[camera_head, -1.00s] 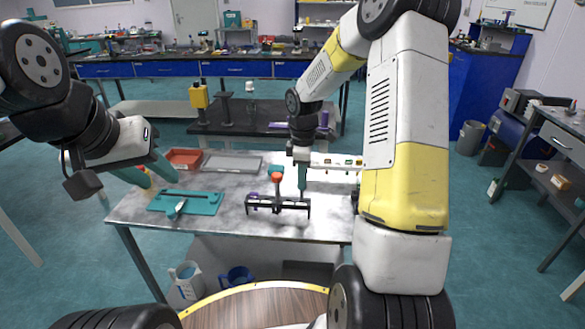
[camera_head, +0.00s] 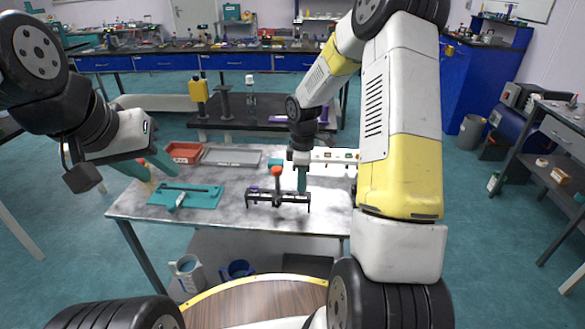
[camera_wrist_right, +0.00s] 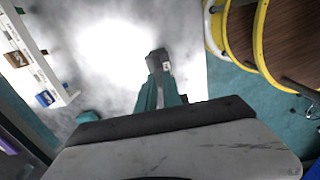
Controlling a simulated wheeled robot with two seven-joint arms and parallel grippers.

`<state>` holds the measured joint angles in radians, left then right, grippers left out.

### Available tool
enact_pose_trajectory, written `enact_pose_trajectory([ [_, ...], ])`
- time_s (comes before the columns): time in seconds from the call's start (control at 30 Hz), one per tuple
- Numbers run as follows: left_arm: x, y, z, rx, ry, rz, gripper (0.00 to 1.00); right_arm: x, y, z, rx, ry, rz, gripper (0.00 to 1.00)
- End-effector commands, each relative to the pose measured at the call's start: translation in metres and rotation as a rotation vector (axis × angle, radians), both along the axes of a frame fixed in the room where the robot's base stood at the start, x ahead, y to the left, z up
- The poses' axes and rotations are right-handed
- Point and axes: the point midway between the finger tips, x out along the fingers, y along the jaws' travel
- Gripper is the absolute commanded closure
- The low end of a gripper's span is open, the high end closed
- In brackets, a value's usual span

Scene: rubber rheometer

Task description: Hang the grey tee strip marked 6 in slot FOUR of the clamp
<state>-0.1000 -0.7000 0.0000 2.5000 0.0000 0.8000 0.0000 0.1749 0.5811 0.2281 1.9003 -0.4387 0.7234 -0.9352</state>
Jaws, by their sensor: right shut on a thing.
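The clamp is a dark rack (camera_head: 290,202) with an orange-topped knob (camera_head: 276,171), standing near the front of the metal table. A purple piece (camera_head: 253,191) shows at its left end. My right gripper (camera_head: 302,183) points down at the clamp's right part. In the right wrist view its teal fingers (camera_wrist_right: 161,92) are shut on the grey tee strip (camera_wrist_right: 155,58), whose end shows a small pale label; I cannot read it. Whether the strip touches the clamp is unclear, and slot numbers are too small to read. My left gripper (camera_head: 149,169) is open and empty, over the table's left edge.
A teal fixture (camera_head: 207,199) lies left of the clamp. A red tray (camera_head: 183,151) and a grey tray (camera_head: 232,157) lie behind it. A white rack (camera_head: 335,157) with coloured items stands behind my right gripper. Bare table (camera_head: 235,217) lies between fixture and clamp.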

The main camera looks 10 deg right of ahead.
Motion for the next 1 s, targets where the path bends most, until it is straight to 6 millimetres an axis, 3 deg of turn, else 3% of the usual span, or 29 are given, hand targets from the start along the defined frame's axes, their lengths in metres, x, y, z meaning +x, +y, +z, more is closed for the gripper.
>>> enact_pose_trajectory([
  [0.77, 0.000, 0.000, 0.000, 0.000, 0.000, 0.000, 0.64, 0.000, 0.000, -0.017, 0.001, 0.000, 0.000, 1.00],
  [0.8, 0.000, 0.000, 0.000, 0.000, 0.000, 0.000, 0.64, 0.000, 0.000, -0.017, 0.001, 0.000, 0.000, 0.88],
  [0.9, 0.000, 0.000, 0.000, 0.000, 0.000, 0.000, 0.64, 0.000, 0.000, -0.017, 0.001, 0.000, 0.000, 0.69],
  [1.0, 0.000, 0.000, 0.000, 0.000, 0.000, 0.000, 0.64, 0.000, 0.000, -0.017, 0.001, 0.000, 0.000, 0.65],
])
